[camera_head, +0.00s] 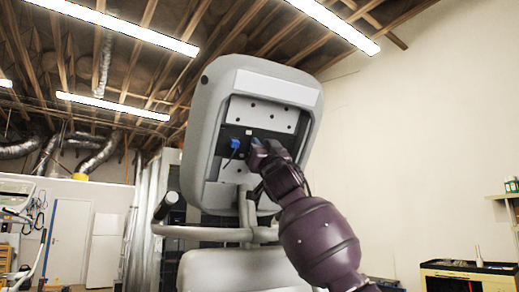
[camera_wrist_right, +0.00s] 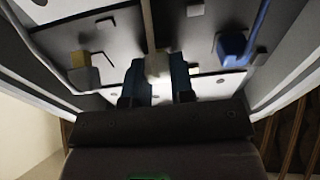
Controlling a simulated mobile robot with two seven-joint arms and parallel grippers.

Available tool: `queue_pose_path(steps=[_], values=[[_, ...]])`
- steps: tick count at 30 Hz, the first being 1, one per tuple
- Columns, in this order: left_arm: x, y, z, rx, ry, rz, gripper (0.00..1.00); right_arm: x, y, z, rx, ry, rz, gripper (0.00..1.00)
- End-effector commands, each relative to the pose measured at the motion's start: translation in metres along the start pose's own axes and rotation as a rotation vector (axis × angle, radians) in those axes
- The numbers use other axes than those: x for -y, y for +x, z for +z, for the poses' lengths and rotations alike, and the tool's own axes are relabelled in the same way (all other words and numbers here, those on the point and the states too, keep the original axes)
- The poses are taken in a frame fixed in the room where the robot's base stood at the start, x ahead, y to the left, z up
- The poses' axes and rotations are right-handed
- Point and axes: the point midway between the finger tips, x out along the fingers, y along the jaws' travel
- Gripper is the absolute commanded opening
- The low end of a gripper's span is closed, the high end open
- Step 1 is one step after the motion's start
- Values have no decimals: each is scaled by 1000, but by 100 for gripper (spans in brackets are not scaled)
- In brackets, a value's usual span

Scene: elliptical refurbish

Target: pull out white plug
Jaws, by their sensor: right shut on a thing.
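The white plug (camera_wrist_right: 157,64) shows in the right wrist view between the two blue fingertips, with a pale cable running up from it. My right gripper (camera_wrist_right: 158,82) is shut on this plug. In the head view my right gripper (camera_head: 256,142) is at the recessed back panel (camera_head: 262,114) of a grey console, and it hides the white plug there. Whether the plug is still seated in its socket cannot be told. My left gripper is not in view.
A blue plug (camera_head: 235,144) with a blue cable sits in the panel left of my right gripper; it also shows in the right wrist view (camera_wrist_right: 233,46). The console's grey housing (camera_head: 207,105) surrounds the recess. A grey handlebar (camera_head: 200,232) is below.

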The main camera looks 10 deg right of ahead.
Motion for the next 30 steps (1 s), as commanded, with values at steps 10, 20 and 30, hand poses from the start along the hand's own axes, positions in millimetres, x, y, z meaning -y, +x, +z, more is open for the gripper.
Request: queue_pose_path(steps=[10, 20, 30], values=[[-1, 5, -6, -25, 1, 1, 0, 0, -10, 1, 2, 0, -1, 0], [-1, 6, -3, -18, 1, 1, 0, 0, -10, 1, 2, 0, -1, 49], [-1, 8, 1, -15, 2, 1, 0, 0, -17, 1, 0, 0, 0, 49]])
